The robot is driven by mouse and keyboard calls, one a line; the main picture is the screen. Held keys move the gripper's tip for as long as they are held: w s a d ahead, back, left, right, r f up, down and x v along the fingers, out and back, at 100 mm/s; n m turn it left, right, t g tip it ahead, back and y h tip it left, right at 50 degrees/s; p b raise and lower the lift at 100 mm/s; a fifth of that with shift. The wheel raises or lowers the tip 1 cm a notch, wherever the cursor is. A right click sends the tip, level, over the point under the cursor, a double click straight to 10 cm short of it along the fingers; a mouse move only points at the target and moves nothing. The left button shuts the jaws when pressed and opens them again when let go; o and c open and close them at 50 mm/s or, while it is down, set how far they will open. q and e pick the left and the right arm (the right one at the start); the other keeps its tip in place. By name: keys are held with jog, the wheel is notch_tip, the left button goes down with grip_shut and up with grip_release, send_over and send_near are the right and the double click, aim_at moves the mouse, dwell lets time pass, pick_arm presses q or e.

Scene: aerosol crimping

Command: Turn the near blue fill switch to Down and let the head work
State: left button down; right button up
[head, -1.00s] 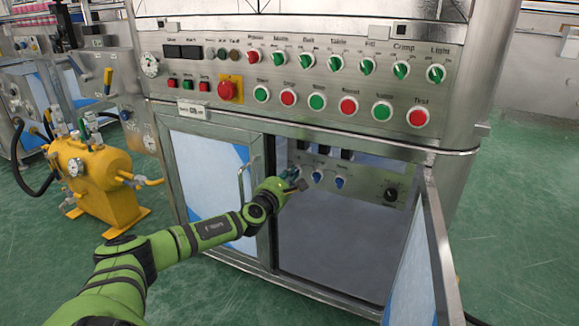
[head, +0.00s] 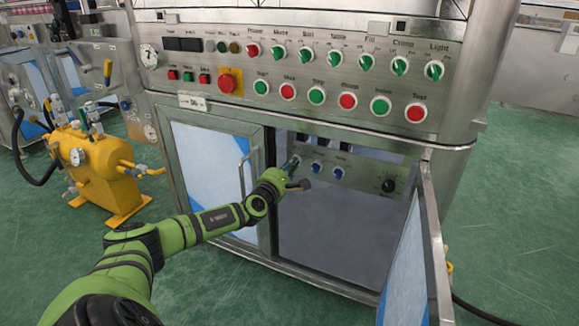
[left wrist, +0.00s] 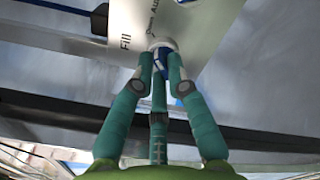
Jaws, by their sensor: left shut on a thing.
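The near blue fill switch (left wrist: 161,56) is on a pale panel under the "Fill" label in the left wrist view. The words "Down" and "Auto" are printed beside it. My left gripper (left wrist: 161,66) has its teal fingers closed around the switch, which covers much of it, so I cannot tell its exact setting. In the head view my left gripper (head: 294,163) reaches into the open cabinet at the left end of the small inner panel (head: 365,179). My right gripper is not in view.
Two more blue switches (head: 316,167) (head: 339,173) sit just right of my gripper, with a black knob (head: 388,186) further right. The right cabinet door (head: 436,260) stands open. The left door (head: 208,180) is shut. A yellow tank (head: 95,170) stands at left.

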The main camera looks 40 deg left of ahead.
pick_arm(q)
jog(key=c, duration=1.5)
grip_release()
jog(key=v, duration=1.2)
jog(key=shift+r, duration=0.1)
